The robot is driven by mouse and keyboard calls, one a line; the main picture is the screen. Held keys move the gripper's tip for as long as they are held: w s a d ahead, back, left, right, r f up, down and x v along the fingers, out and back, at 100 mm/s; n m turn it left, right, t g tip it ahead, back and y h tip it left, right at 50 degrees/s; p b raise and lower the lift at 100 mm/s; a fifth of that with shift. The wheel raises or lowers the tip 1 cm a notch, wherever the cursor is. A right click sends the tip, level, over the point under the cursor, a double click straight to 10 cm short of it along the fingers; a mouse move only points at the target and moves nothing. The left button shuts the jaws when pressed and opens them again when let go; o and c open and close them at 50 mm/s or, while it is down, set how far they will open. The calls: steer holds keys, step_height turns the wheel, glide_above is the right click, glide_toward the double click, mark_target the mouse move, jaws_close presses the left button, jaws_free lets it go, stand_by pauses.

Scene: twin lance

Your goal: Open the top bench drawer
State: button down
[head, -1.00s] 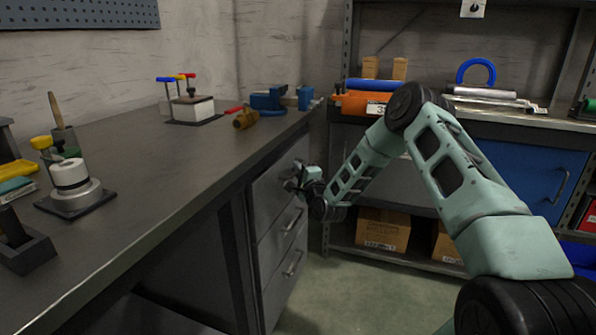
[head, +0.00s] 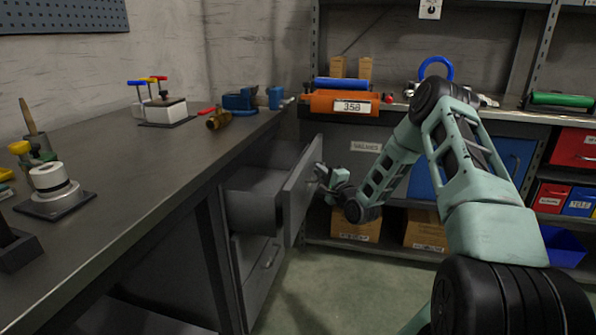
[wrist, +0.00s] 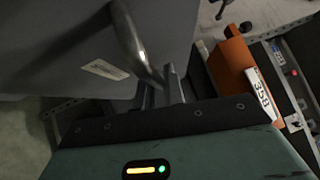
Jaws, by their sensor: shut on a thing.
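The top bench drawer (head: 301,192) is pulled well out from under the bench, and its open inside shows in the head view. My gripper (head: 322,176) is at the outer face of its front panel. In the wrist view the drawer's metal bar handle (wrist: 135,45) runs down to between the fingers of my gripper (wrist: 163,90), which is shut on it. The drawer front (wrist: 80,45) fills the upper left of the wrist view, with a small label plate on it. The exact finger contact is partly hidden.
The bench top (head: 130,190) holds a blue vise (head: 240,99), a brass-coloured cylinder (head: 218,119) and a white round piece on a stand (head: 52,182). Lower drawers (head: 262,262) are shut. A shelf with an orange case (head: 330,103) stands behind my arm. Floor is clear right of the drawers.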

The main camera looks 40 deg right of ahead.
steer(key=s+d+p, duration=0.1)
steer(key=s+d, duration=0.8)
steer(key=s, duration=0.3)
steer(key=shift+d+p, duration=0.15)
steer(key=shift+p, duration=0.25)
steer(key=c, duration=1.5)
jaws_free()
steer(key=shift+s, duration=0.1)
steer(key=s+a+f+p, duration=0.1)
steer(key=s+a+f, duration=0.1)
steer(key=s, duration=1.5)
steer(key=shift+a+f, duration=0.15)
steer(key=shift+f, duration=0.1)
